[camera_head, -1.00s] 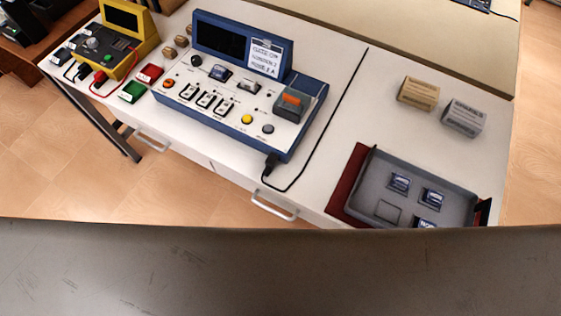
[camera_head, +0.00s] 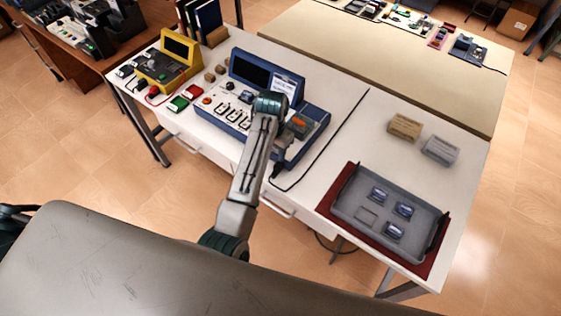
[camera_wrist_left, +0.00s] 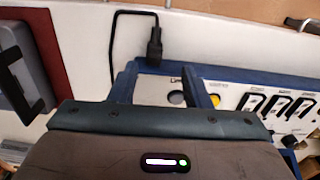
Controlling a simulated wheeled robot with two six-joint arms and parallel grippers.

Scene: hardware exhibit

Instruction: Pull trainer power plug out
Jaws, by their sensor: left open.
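The blue trainer (camera_head: 318,122) stands on the white table, with a dark screen and a white control panel. Its black power plug (camera_wrist_left: 154,45) shows in the left wrist view, at the trainer's blue edge, with the black cord bending away from it. My left gripper (camera_head: 282,150) is open over the trainer's front right part. In the left wrist view the plug lies beyond the gripper, apart from it. My right gripper is not in view.
A grey tray (camera_head: 345,207) with several small modules lies on a red mat (camera_head: 327,203) at the right. Two small boxes, one tan (camera_head: 405,127) and one grey (camera_head: 440,150), stand behind it. A yellow device (camera_head: 160,66) stands at the left. Drawer handles stick out in front.

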